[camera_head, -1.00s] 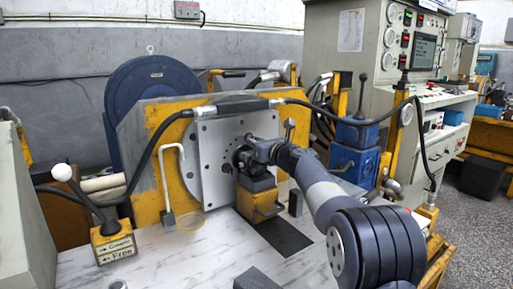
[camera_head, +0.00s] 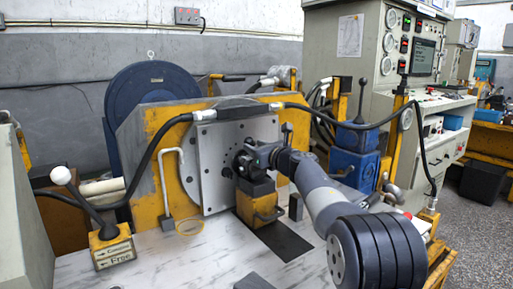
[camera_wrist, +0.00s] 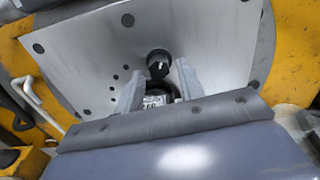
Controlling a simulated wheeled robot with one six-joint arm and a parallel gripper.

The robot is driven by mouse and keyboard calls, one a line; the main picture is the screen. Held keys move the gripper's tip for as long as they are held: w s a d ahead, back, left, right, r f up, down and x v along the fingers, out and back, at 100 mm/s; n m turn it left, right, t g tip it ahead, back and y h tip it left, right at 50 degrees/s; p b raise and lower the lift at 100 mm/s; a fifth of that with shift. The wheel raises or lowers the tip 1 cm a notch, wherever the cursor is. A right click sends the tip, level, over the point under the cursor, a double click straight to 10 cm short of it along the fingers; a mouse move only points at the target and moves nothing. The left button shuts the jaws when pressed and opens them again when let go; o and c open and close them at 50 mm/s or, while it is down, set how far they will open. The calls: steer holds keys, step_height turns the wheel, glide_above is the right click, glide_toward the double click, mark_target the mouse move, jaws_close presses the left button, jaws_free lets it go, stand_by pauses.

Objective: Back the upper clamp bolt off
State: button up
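In the wrist view, a black round bolt head (camera_wrist: 158,60) with a small pale mark stands out from the grey plate; it looks like the upper clamp bolt. My gripper (camera_wrist: 158,74) has its two grey fingers apart, one on each side just below the bolt head. I cannot tell whether either finger touches it. A dark motor body (camera_wrist: 157,96) with a pale label shows between the fingers, partly hidden by my wrist. In the head view, my gripper (camera_head: 247,157) is at the plate's centre, and my wrist hides the bolt there.
The grey plate (camera_head: 207,165) is fixed to a yellow frame (camera_head: 153,185). A yellow support block (camera_head: 262,205) stands under the motor. A black hose (camera_head: 150,150) arches over the frame. A white-knobbed lever (camera_head: 80,200) stands left. The pale bench top (camera_head: 190,262) is mostly clear.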

steer(key=shift+o, duration=0.3)
steer(key=shift+s+d, duration=0.1)
steer(key=v, duration=1)
steer(key=shift+s+d+b, duration=0.2)
steer(key=shift+s+b, duration=0.05)
steer(key=shift+b, duration=0.1)
steer(key=shift+w, duration=0.1)
steer(key=x, duration=1)
steer(key=shift+w+a+p, duration=0.25)
steer(key=shift+a+p, duration=0.05)
steer(key=shift+p, duration=0.1)
